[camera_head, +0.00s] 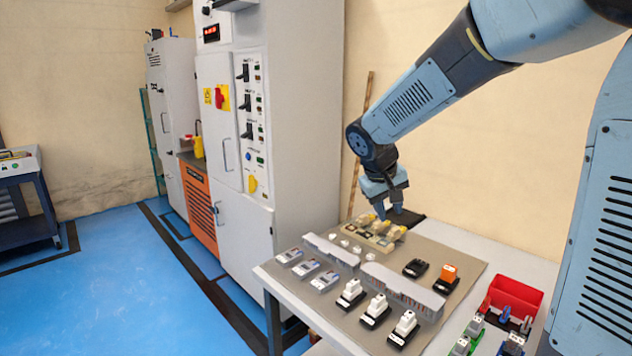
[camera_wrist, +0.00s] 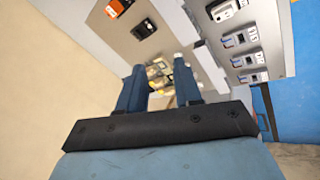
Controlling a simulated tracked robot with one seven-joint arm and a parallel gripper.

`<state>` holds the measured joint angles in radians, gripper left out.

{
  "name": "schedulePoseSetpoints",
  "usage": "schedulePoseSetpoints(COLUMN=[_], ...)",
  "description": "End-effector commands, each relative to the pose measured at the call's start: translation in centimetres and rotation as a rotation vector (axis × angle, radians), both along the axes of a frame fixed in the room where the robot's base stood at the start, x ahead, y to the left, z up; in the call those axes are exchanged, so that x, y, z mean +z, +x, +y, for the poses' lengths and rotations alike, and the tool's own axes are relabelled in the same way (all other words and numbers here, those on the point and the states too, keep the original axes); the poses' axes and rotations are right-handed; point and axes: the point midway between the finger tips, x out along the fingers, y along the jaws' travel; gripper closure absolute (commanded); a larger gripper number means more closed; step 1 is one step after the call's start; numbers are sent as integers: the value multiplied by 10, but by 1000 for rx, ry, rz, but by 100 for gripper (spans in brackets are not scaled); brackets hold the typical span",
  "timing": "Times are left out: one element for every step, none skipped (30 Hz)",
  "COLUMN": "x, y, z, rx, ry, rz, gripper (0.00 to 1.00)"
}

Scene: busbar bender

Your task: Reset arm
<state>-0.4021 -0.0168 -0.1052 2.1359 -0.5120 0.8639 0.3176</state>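My arm reaches in from the upper right of the head view, bent down so that my gripper (camera_head: 386,211) points at the far end of the table (camera_head: 460,238). In the wrist view my gripper (camera_wrist: 158,78) has its two blue fingers apart, with nothing seen held between them. Below it is a beige block with several yellowish-topped parts (camera_head: 380,233), partly hidden by the fingers in the wrist view. I cannot tell whether the fingertips touch these parts; they look close above them.
The grey mat (camera_head: 455,257) holds white-topped switches (camera_head: 375,308), grey meters (camera_head: 306,268), grey slotted strips (camera_head: 402,290) and an orange-topped part (camera_head: 448,275). A red bin (camera_head: 514,296) stands at the right. A tall grey cabinet (camera_head: 300,110) stands left of the table. Blue floor (camera_head: 110,285) is open at left.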

Motion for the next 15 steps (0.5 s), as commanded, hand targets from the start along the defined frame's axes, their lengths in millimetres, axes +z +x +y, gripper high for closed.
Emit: schedulePoseSetpoints(x=[9,13,18,22,25,29,32,35,39,41,44,47,48,50,52], y=[-12,-20,-29,-36,-44,-53,-61,-69,-78,-86,-94,-104,-111,-119,-129], z=[-9,-13,-19,-22,-27,-31,-34,-37,-41,-44,-46,-50,-52,-54,-57], rx=[-16,-24,-35,-42,-50,-60,-67,-73,-82,-89,-93,-103,-109,-113,-122], ry=[23,38,56,69,82,100,113,126,144,155,168,185,198,209,226], rz=[-10,-12,-17,-20,-22,-28,-33,-38,-43,-48,-53,-61,-66,-71,-79], gripper=[66,66,66,66,66,66,66,66,66,66,66,66,66,66,66])
